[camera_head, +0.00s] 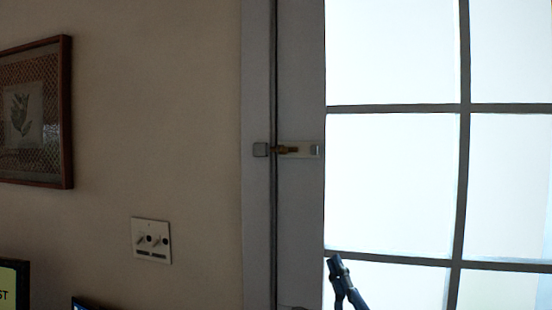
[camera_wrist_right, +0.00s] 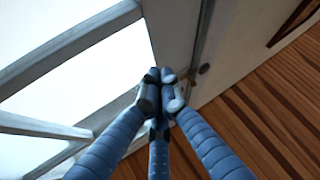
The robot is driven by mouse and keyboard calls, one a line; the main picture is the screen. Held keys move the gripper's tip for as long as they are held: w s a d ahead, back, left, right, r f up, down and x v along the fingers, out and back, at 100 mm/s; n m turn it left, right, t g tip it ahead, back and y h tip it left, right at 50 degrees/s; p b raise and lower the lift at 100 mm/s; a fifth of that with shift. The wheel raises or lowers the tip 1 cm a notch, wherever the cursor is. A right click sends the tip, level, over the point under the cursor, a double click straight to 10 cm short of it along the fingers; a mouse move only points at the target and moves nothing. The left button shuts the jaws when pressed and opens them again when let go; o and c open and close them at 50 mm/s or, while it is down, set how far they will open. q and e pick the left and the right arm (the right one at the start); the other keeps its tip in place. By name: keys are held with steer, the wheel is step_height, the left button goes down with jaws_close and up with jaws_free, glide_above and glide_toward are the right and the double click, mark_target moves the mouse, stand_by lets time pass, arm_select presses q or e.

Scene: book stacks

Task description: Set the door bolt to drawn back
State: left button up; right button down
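The door bolt (camera_head: 288,150) is a small brass rod on a pale plate (camera_head: 305,150) fixed to the door's edge stile. A grey keeper block (camera_head: 260,149) sits on the frame to its left. The rod's left end reaches the gap beside the keeper; whether it enters the keeper is too small to tell. My right gripper (camera_head: 336,266) is below and right of the bolt, apart from it, in front of the glass. In the right wrist view its blue fingers (camera_wrist_right: 161,88) have their tips together with nothing visible between them. My left gripper is out of view.
The door has bright glass panes (camera_head: 392,180) with grey bars. A switch plate (camera_head: 151,240) and a framed picture (camera_head: 36,112) are on the beige wall to the left. A wooden floor (camera_wrist_right: 265,120) shows in the right wrist view.

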steer(key=s+a+r+n+g+y, duration=0.2)
steer(key=s+a+r+n+y, duration=0.2)
steer(key=r+n+y, duration=0.25)
steer(key=s+a+r+n+g+y, duration=0.2)
steer(key=s+a+r+n+y, duration=0.2)
steer(key=r+n+y, duration=0.3)
steer(key=s+a+r+n+g+y, duration=0.2)
steer(key=a+r+n+g, duration=0.1)
steer(key=a+n+g, duration=0.35)
steer(key=s+a+r+n+g+y, duration=0.2)
steer(key=s+a+n+g, duration=0.1)
steer(key=a+n+g, duration=0.35)
steer(key=w+d+r+m+t+h, duration=0.4)
steer(key=w+d+m+t+h, duration=0.3)
steer(key=w+d+h, duration=0.3)
steer(key=w+h, duration=0.1)
steer(key=h, duration=0.2)
steer(key=shift+w+d+r, duration=0.15)
steer(key=shift+w, duration=0.1)
steer(key=shift+w+h, duration=0.1)
steer(key=shift+h, duration=0.15)
